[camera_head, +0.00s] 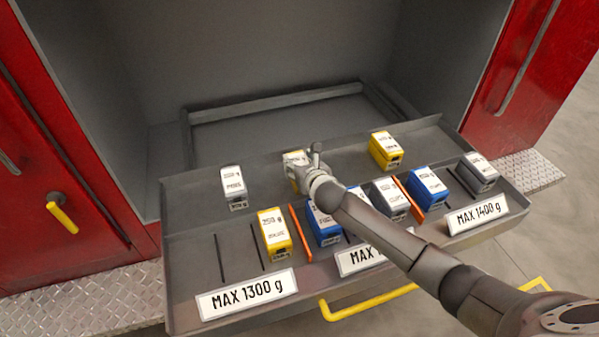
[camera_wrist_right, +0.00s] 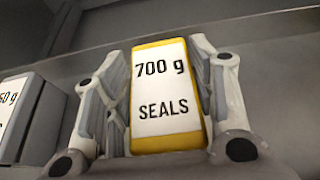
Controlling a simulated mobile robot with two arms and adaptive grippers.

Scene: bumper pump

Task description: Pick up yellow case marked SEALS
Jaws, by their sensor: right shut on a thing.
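The yellow case marked SEALS (camera_wrist_right: 166,95) carries a white label reading 700 g and fills the middle of the right wrist view. My right gripper (camera_wrist_right: 163,100) has one finger on each side of it and is shut on it. In the head view the same case (camera_head: 292,158) shows at the back middle of the grey drawer, partly hidden by my right gripper (camera_head: 306,170). I cannot tell whether it touches the drawer floor. My left gripper does not show.
The pulled-out drawer (camera_head: 190,200) holds several other cases: a grey one (camera_head: 233,188) at back left, yellow ones (camera_head: 384,150) (camera_head: 273,234), and blue and grey ones in front. Orange dividers (camera_head: 300,234) stand between some. Front labels read MAX 1300 g (camera_head: 247,294) and MAX 1400 g (camera_head: 477,215).

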